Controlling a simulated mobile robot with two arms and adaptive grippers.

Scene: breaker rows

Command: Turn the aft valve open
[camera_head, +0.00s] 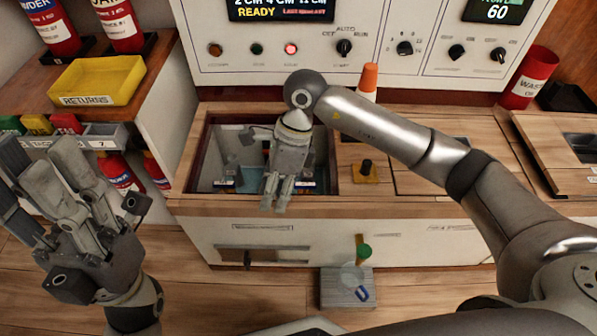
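An open hatch (196,160) in the wooden counter shows a recessed bay with dark and blue fittings inside. A small dark handle (247,137) shows in its upper part. I cannot tell which fitting is the aft valve; part of the bay is hidden behind my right gripper. My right gripper (278,206) hangs over the hatch, fingers pointing down toward its front edge. Its fingertips look close together with nothing visible between them; whether it is shut is unclear. My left gripper (42,165) is at the left, away from the hatch, its fingers spread and empty.
A black knob on a yellow base (366,172) stands right of the hatch. A control panel (300,65) lines the back. A yellow returns tray (100,80) and red canisters are at left; a red waste bin (528,77) is at right.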

